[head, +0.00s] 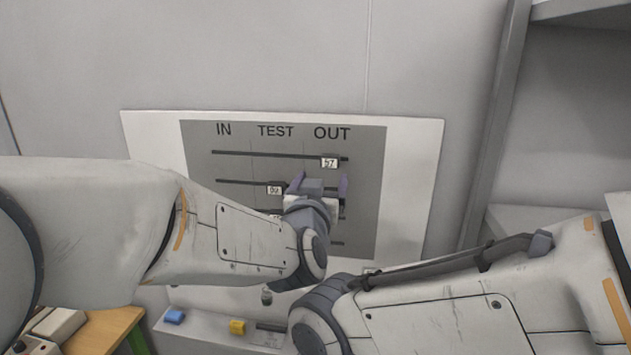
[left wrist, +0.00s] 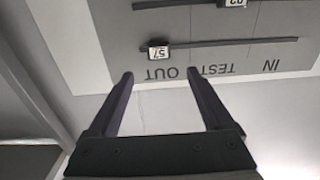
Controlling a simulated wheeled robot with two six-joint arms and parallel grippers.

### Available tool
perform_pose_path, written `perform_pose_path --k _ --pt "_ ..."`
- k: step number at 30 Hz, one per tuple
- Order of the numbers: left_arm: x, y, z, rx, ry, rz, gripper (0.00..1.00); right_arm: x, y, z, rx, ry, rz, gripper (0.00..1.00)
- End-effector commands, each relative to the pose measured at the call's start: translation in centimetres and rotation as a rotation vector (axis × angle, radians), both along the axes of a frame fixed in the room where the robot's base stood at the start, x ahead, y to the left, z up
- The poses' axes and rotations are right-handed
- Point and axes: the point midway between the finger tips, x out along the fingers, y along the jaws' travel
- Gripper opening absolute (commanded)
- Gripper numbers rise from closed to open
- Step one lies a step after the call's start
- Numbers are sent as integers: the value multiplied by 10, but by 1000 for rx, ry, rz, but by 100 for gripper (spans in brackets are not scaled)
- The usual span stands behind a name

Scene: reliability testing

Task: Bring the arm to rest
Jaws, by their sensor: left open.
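My left gripper (head: 320,184) is open in front of the grey panel (head: 365,230) on the wall, over the right half of its rails. In the left wrist view its two dark fingers (left wrist: 160,75) are spread with nothing between them. The panel shows upside down there, with the words OUT, TEST and IN beyond the fingertips. My left arm (head: 235,235) reaches in from the left and hides the panel's lower left. My right arm (head: 440,310) lies across the lower right; its gripper is not seen.
A tag marked 57 (head: 329,162) sits on the top rail under OUT; it also shows in the left wrist view (left wrist: 158,51). Another tag (head: 274,190) is on the second rail. A ledge below holds a blue block (head: 174,316) and a yellow block (head: 237,327).

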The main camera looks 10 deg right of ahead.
Motion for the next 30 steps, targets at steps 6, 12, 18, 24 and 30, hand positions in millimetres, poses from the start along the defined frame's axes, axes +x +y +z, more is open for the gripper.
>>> perform_pose_path --k 6,12,18,24,30 --pt "0 -5 -2 3 4 -9 85 0 0 0 0 0 0 56" --pt "11 39 -52 72 173 -4 85 0 0 0 0 0 0 56" --pt "-11 143 -154 176 572 58 85 0 0 0 0 0 0 56" --pt "-63 218 -217 219 885 142 85 0 0 0 0 0 0 56" --pt "-108 260 -248 231 1081 203 85 0 0 0 0 0 0 56"
